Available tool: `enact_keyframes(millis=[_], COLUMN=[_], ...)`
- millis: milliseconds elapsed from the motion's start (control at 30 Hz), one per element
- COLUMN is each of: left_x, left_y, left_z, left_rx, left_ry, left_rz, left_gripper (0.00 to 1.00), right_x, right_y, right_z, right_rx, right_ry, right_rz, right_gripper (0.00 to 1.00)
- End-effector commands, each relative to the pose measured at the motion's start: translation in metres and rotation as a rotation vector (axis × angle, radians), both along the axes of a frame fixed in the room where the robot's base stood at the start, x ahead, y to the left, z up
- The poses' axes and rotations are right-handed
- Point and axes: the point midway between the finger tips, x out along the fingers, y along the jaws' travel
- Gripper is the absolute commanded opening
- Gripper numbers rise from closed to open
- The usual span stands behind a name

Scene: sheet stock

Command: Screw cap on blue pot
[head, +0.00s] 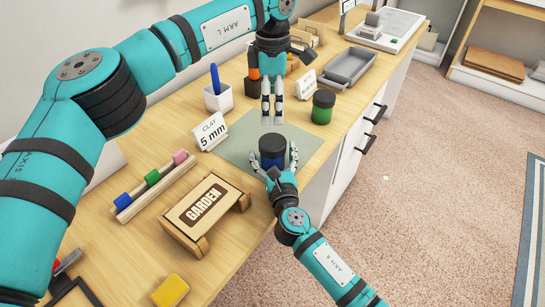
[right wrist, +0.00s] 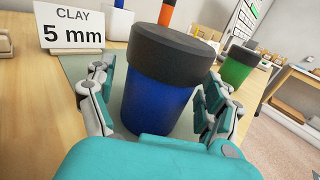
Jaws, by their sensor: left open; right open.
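The blue pot (right wrist: 158,98) stands upright on the grey-green mat (head: 233,140), with a dark cap (right wrist: 175,48) sitting on its top. In the head view the pot (head: 273,161) is low between the right gripper's fingers and the cap (head: 273,145) shows above. My right gripper (head: 272,163) is open, with its fingers on either side of the pot; in the right wrist view I cannot tell whether they touch it. My left gripper (head: 271,121) is open and empty, pointing down above the mat behind the pot. Whether the cap is threaded on is not visible.
A green pot with a dark cap (head: 322,107) stands right of the left gripper. A "CLAY 5 mm" sign (head: 210,132), a pen cup (head: 218,98) and a "GARDEN" stand (head: 205,206) are to the left. A grey tray (head: 350,67) lies behind. The table's front edge is close.

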Motion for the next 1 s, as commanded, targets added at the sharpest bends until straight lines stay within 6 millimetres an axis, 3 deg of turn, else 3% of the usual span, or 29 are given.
enact_keyframes(millis=[500,700,1000], left_x=[0.0,0.0,0.0], left_y=[0.0,0.0,0.0], left_z=[0.0,0.0,0.0], left_rx=[0.0,0.0,0.0], left_ry=[0.0,0.0,0.0], left_rz=[0.0,0.0,0.0], left_gripper=[0.91,0.91,0.91], right_x=[-0.096,-0.112,-0.113], right_y=[-0.018,-0.021,-0.021], right_z=[-0.001,0.0,0.0], right_rx=[0.0,-0.001,0.0], right_ry=[0.002,0.001,0.0], right_rz=[0.001,0.001,0.0], right_gripper=[0.85,0.85,0.85])
